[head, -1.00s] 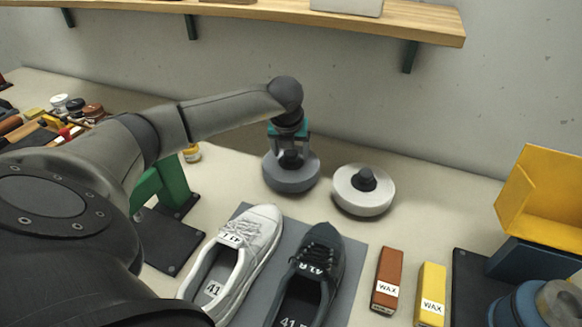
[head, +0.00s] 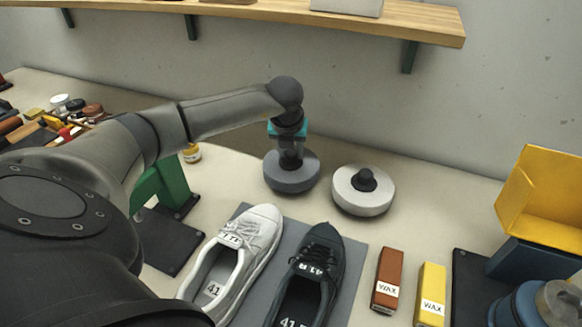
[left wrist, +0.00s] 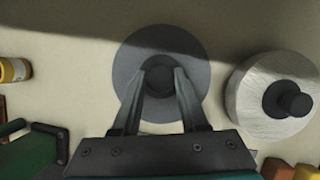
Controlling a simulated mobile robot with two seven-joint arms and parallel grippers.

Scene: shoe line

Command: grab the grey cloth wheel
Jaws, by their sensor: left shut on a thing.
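The grey cloth wheel (head: 291,178) lies flat on the bench, a dark grey disc with a black knob at its centre. In the left wrist view the grey wheel (left wrist: 190,56) is right under my left gripper. My left gripper (head: 291,159) points straight down over it. Its fingers (left wrist: 161,80) are shut on the black knob, one on each side. The wheel rests on the bench top. My right gripper is not in view.
A white wheel (head: 348,199) with a dark knob stands just right of the grey one. A white shoe (head: 262,226) and a dark shoe (head: 326,245) lie on a grey mat in front. Wax boxes (head: 388,268) and a yellow holder (head: 545,190) are at right. A wooden shelf (head: 270,12) hangs behind.

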